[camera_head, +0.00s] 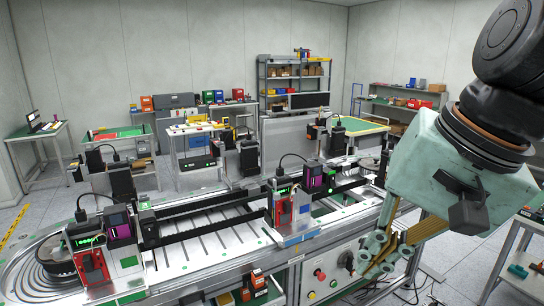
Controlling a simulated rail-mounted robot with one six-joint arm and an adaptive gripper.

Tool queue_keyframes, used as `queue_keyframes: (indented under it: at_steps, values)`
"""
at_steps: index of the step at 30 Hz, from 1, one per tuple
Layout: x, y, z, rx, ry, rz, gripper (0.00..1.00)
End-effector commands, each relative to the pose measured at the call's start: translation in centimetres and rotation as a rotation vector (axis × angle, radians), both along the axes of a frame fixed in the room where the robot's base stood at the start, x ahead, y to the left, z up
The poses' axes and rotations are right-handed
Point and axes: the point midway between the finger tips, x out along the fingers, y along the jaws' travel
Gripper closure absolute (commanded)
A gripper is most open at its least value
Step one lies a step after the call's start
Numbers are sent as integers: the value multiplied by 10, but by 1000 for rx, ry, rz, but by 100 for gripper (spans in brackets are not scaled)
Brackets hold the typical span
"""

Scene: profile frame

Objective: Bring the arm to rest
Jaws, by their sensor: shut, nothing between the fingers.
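My gripper (387,256) hangs at the lower right of the head view, below its pale green body, with its fingers pointing down and to the left. Its fingers are shut with nothing between them. The fingertips show in front of the control panel of the profile frame bench (200,232). I cannot tell how far they are from the panel. My arm's dark wrist joints fill the upper right corner and hide part of the room behind.
The control panel has a red button (319,275) and a black knob (346,261). Red fixtures (283,208) and dark upright units stand on the bench. A side table (520,250) stands at the right edge. Shelves and work tables line the back walls.

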Motion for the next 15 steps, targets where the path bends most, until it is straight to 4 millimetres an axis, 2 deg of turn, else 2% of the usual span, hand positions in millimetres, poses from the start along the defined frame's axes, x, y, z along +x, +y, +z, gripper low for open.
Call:
queue_keyframes:
  at_steps: [6, 15]
  values:
    - [-42, -16, -15, -125, -28, 142, 100]
    - [-89, -42, -32, -288, -55, 317, 100]
